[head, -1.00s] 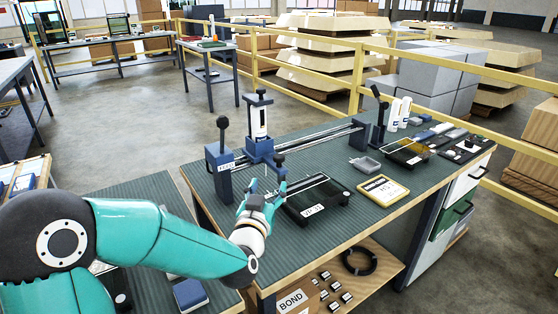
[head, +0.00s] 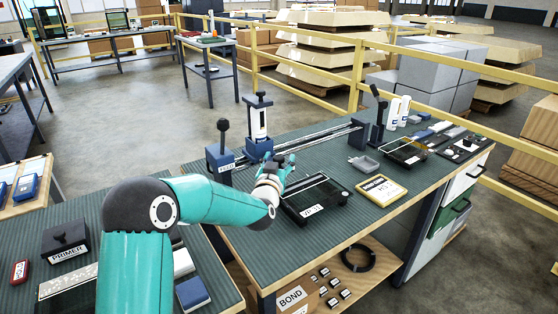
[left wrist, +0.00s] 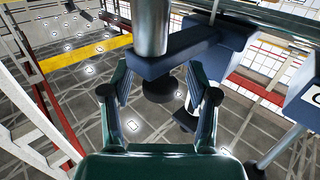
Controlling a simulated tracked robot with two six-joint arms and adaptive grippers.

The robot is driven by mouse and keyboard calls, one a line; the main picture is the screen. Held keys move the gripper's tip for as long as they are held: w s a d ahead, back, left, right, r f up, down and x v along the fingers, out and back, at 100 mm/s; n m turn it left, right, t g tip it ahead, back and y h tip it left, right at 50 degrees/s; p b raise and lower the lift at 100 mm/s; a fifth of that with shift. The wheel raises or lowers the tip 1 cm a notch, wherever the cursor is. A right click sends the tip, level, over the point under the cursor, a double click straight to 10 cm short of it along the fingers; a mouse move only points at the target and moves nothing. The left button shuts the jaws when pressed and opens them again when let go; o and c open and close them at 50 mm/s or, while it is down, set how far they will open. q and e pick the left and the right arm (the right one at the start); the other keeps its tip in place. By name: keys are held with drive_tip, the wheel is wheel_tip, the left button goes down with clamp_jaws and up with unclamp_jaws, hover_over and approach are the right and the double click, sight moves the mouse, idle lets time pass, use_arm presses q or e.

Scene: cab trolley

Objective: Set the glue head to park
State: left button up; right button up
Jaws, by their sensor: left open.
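The glue head (head: 257,128) is a dark blue carriage with an upright white cartridge, near the left end of twin rails (head: 315,138). A blue end block (head: 221,160) with a black knobbed lever and a small label stands just left of it. My left gripper (head: 288,162) is in front and right of the glue head, partly hiding its lower part. In the left wrist view, its fingers (left wrist: 160,95) are open on either side of a dark round knob (left wrist: 158,88) under a blue bracket (left wrist: 172,55). Whether they touch the knob is unclear. My right gripper is not in view.
A black-framed tray (head: 315,198) lies close in front of my left gripper. A yellow-edged card (head: 381,190) and a grey dish (head: 363,164) lie farther right. Another end block (head: 359,130) and a lever (head: 378,112) stand at the rails' right end.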

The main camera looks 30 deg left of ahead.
use_arm(q)
clamp_jaws()
idle(0.5)
